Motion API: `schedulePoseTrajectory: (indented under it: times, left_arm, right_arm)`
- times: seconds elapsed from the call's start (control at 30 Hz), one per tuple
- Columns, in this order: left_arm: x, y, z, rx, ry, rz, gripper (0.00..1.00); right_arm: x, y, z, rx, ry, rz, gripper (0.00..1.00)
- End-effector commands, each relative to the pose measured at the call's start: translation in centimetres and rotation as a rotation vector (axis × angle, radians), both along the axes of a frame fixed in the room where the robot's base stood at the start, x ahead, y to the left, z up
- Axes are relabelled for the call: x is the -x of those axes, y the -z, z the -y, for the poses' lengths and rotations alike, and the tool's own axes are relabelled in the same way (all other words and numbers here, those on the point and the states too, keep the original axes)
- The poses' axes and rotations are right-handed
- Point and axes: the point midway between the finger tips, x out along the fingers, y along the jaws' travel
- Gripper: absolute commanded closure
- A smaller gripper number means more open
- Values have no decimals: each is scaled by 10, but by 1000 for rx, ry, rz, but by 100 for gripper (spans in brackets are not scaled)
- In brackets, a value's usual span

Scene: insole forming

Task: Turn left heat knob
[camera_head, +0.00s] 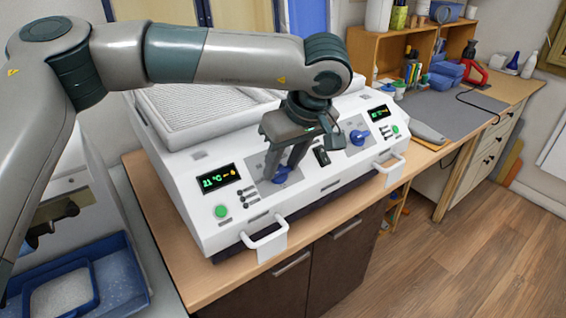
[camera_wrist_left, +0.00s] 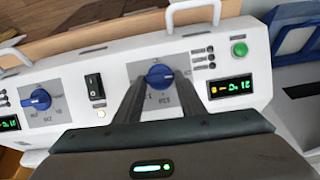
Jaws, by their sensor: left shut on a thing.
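The left heat knob (camera_head: 280,175) is a blue dial on the white machine's (camera_head: 330,184) sloped front panel. My left gripper (camera_head: 283,176) reaches down to it from above, its fingers shut on the knob. In the left wrist view the knob (camera_wrist_left: 159,76) sits between the two dark fingertips. The left display (camera_head: 219,179) reads 21 °C in green; it also shows in the left wrist view (camera_wrist_left: 231,88). The right heat knob (camera_head: 358,137) is a similar blue dial, with nothing touching it. My right gripper is not in view.
A black rocker switch (camera_head: 321,156) lies between the knobs. White handles (camera_head: 264,238) stick out from the machine's front edge. A green button (camera_head: 221,211) is at the panel's left. A blue tray (camera_head: 118,279) stands at lower left. A grey mat (camera_head: 455,108) lies on the right bench.

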Motion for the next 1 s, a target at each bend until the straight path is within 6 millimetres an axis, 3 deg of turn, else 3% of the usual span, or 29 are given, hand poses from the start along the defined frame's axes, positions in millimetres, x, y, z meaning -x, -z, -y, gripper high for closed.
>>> schedulePoseTrajectory:
  times: [1.0]
  left_arm:
    - [-3,1,8,-371,513,-268,86]
  right_arm:
    - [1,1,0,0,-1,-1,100]
